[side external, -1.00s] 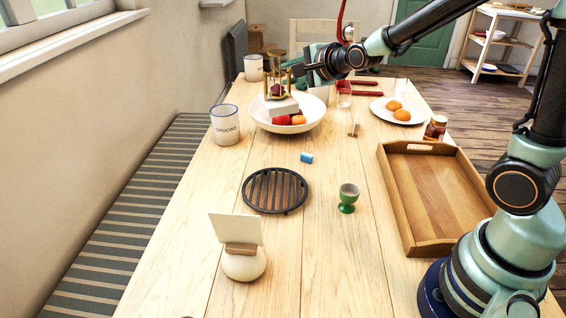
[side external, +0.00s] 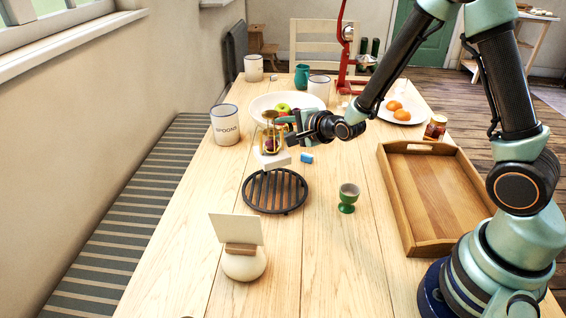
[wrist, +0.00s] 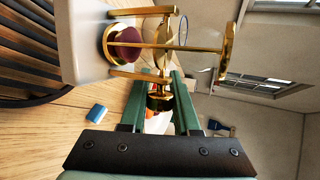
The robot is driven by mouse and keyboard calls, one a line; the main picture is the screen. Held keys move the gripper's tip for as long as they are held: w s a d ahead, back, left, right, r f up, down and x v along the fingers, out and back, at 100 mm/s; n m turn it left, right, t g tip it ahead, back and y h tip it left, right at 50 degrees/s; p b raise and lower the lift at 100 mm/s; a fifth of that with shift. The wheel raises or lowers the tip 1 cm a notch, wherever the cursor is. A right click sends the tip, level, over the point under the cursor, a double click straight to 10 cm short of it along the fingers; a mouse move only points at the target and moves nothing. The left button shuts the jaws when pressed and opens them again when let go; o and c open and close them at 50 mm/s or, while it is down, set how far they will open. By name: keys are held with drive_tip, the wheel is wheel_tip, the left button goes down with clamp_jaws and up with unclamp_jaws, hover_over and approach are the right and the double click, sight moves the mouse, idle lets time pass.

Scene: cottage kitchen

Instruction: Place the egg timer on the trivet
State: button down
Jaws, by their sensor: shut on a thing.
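The egg timer (side external: 271,158) has a white block base and a brass frame with a dark red part inside. My gripper (side external: 289,130) is shut on its brass frame and holds it upright above the table. In the side view it hangs just behind the far rim of the trivet. The trivet (side external: 275,207) is a round black slatted rack lying flat on the table, with nothing on it. In the wrist view the egg timer (wrist: 130,45) fills the upper middle between my green fingers, and the trivet (wrist: 32,50) shows at the left.
A small blue block (side external: 307,158) lies right of the egg timer. A green egg cup (side external: 348,198) stands right of the trivet.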

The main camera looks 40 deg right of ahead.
drive_tip(key=shift+f, duration=3.1)
drive_tip(key=c, duration=1.1)
unclamp_jaws()
drive_tip(key=shift+f, duration=0.25)
drive_tip(key=o, duration=0.5)
drive_tip(key=shift+c, duration=0.2)
drive_tip(key=shift+r, duration=0.1)
